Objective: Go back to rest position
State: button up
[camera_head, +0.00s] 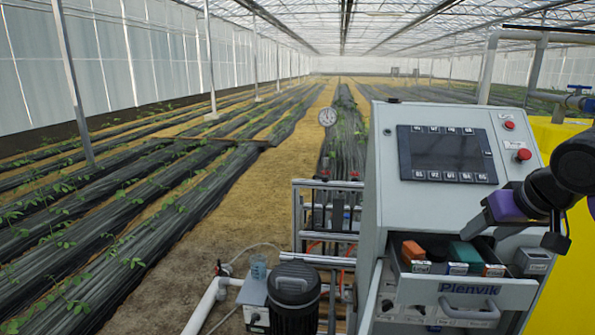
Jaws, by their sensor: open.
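My gripper (506,212) is at the right side of the view, at the end of my dark arm (572,172). It has purple and grey parts and hangs in front of the grey control cabinet (468,205), above the right part of the open drawer (462,292). It is open, and I see nothing held in it. Its fingertips are small and partly hard to make out against the cabinet. A gap shows between the gripper and the drawer's contents.
The cabinet has a screen (445,153) and red buttons (522,154). A yellow tank (560,270) stands behind my arm. The sandy aisle (240,200) is clear.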

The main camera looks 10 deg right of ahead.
jog(key=w+a+r+t+y, duration=0.2)
jog(key=w+a+r+t, duration=0.4)
jog(key=a+t, duration=0.3)
jog(key=s+a+f, duration=0.4)
jog(key=s+f, duration=0.5)
jog(key=s, duration=0.7)
jog(key=s+a+f+n+g+b, duration=0.1)
jog(key=s+a+f, duration=0.4)
jog(key=s+f, duration=0.5)
jog(key=s+a+f+n+h, duration=0.1)
jog(key=s+a+f, duration=0.4)
jog(key=s, duration=1.7)
notch_tip(320, 180, down, 5)
jog(key=shift+s+a+r, duration=0.1)
jog(key=shift+s+a, duration=0.15)
